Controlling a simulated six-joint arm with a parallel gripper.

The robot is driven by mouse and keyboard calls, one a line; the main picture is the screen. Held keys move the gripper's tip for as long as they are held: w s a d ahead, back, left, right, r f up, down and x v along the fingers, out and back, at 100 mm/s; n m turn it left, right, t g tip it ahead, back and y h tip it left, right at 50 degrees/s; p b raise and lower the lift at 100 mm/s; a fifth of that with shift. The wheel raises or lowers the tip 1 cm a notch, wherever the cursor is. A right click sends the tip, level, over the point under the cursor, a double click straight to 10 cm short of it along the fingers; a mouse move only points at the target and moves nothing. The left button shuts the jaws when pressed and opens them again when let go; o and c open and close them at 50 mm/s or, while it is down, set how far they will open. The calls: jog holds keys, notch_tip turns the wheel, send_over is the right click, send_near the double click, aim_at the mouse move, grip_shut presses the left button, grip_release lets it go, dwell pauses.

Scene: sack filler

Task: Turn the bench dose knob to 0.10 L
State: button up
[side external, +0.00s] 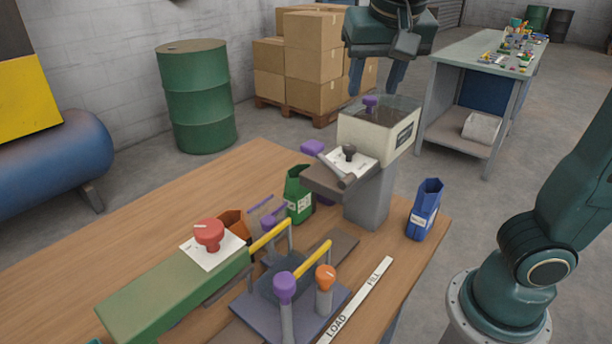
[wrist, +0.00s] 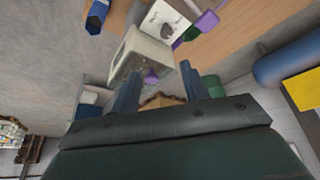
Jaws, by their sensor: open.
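A red knob (side external: 209,233) with a pale mark on top stands on a white dial plate (side external: 196,256) on the green block at the bench's left. A dark knob (side external: 348,153) sits on another white dial plate (side external: 366,165) on the front of the filler; it also shows in the wrist view (wrist: 167,31). I cannot tell which is the bench dose knob, and the dial figures are too small to read. My gripper (side external: 375,86) is open and empty above the filler's hopper. A purple knob (side external: 370,103) at the hopper is just below the fingers, apart from them.
The hopper box (side external: 365,132) stands on a grey post. A green bin (side external: 298,195) and a blue bin (side external: 424,210) flank it. Yellow-barred fixtures with a purple knob (side external: 285,287) and an orange knob (side external: 325,277) stand in front. The bench's back left is bare.

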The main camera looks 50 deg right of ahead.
jog(key=s+d+f+n+t+y, duration=0.1)
jog(key=s+f+n+t+y, duration=0.1)
jog(key=s+f+n, duration=0.6)
jog(key=shift+s+d+f+y, duration=0.25)
jog(key=shift+s+f+y, duration=0.35)
jog(key=shift+s+f, duration=0.65)
